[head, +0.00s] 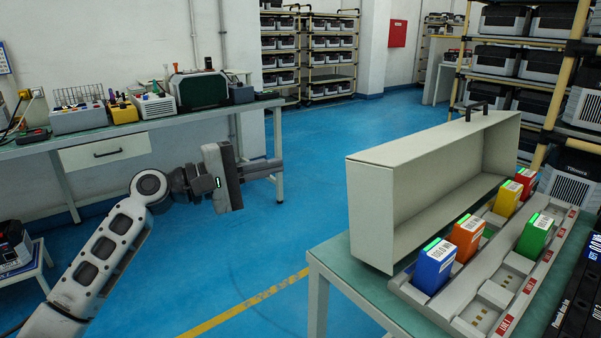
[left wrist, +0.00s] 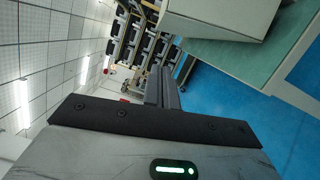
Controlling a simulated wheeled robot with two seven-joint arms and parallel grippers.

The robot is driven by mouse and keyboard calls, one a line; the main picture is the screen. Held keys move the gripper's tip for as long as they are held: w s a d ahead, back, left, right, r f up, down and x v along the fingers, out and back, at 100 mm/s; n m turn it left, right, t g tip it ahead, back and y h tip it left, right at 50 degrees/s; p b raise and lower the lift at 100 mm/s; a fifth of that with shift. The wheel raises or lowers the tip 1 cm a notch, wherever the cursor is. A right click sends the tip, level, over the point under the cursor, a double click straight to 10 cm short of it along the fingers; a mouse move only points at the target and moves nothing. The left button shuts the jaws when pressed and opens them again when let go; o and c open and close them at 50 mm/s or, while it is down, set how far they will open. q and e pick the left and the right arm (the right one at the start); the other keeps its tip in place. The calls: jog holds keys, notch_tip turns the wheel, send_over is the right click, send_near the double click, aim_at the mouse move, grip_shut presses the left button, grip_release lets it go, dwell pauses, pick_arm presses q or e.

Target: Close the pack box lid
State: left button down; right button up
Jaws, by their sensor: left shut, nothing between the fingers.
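The pack box stands on a green-topped table at the right of the head view. Its deep beige lid (head: 370,210) is open, tipped up on the left side of the grey base (head: 465,328), its hollow side facing the base. A dark handle (head: 476,109) shows on the lid's far upper edge. Blue (head: 434,268), orange (head: 467,240), yellow (head: 507,200), red (head: 525,183) and green (head: 534,236) packs sit in the base. My left gripper (head: 280,167) is shut and empty, left of the lid and well apart from it. The left wrist view shows its fingers (left wrist: 163,88) and the beige box (left wrist: 222,16). My right gripper is out of view.
The green table (head: 335,258) has its left edge just beside the lid. A workbench (head: 160,125) with instruments stands behind my left arm. Racks of black units (head: 500,60) stand at the back right. Blue floor lies open between workbench and table.

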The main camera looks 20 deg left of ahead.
pick_arm(q)
jog(key=w+d+r+p, duration=0.1)
jog(key=w+d+p, duration=0.1)
jog(key=d, duration=0.8)
jog(key=shift+w, duration=0.75)
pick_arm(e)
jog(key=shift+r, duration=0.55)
pick_arm(q)
jog(key=shift+d+r, duration=0.1)
jog(key=shift+d+p, duration=0.1)
jog(key=shift+p, duration=0.2)
